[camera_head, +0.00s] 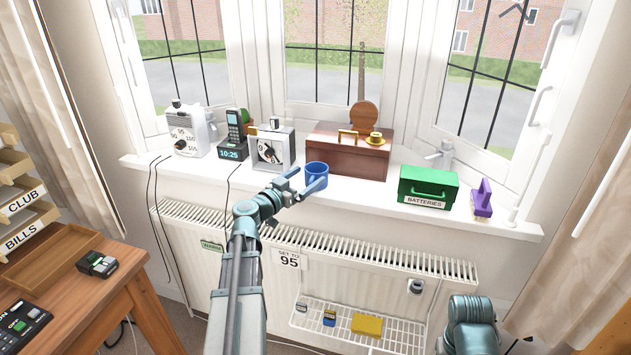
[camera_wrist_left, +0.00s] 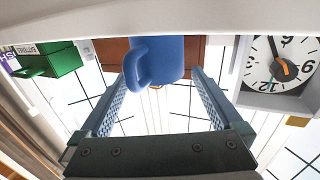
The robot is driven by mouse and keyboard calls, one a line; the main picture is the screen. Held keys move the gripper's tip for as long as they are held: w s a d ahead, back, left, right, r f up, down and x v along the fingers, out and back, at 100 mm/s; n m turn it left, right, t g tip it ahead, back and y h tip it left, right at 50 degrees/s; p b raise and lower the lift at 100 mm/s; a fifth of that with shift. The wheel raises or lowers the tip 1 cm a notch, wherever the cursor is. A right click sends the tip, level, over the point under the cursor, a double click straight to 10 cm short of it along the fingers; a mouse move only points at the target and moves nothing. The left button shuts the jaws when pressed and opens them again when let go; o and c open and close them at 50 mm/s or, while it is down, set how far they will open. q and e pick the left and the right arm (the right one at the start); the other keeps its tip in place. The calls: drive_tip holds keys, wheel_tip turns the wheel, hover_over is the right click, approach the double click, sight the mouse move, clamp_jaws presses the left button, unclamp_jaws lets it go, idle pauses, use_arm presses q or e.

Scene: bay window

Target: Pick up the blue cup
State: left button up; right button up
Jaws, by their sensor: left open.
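The blue cup (camera_head: 316,170) stands on the white windowsill in front of the brown case. In the left wrist view, which is upside down, the cup (camera_wrist_left: 160,58) and its handle show at the finger tips. My left gripper (camera_head: 309,182) is open, right at the cup on its near side. In the left wrist view its two fingers (camera_wrist_left: 163,76) stand apart, one toward each side of the cup. I cannot tell whether they touch it. My right gripper is out of view; only part of my right arm shows at the lower right.
The brown case (camera_head: 348,158) stands close behind the cup. A clock (camera_head: 272,150) is to the left and a green batteries box (camera_head: 428,187) to the right, with a purple brush (camera_head: 482,199) beyond. A radiator (camera_head: 370,290) is below the sill. Some sill right of the cup is clear.

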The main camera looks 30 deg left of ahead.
sight(309, 175)
use_arm(q)
drive_tip(key=w, duration=0.4)
drive_tip(key=shift+w+d+f, duration=0.2)
drive_tip(key=shift+d, duration=0.1)
drive_tip(key=c, duration=1.2)
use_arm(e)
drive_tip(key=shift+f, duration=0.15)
use_arm(q)
drive_tip(key=shift+r, duration=0.15)
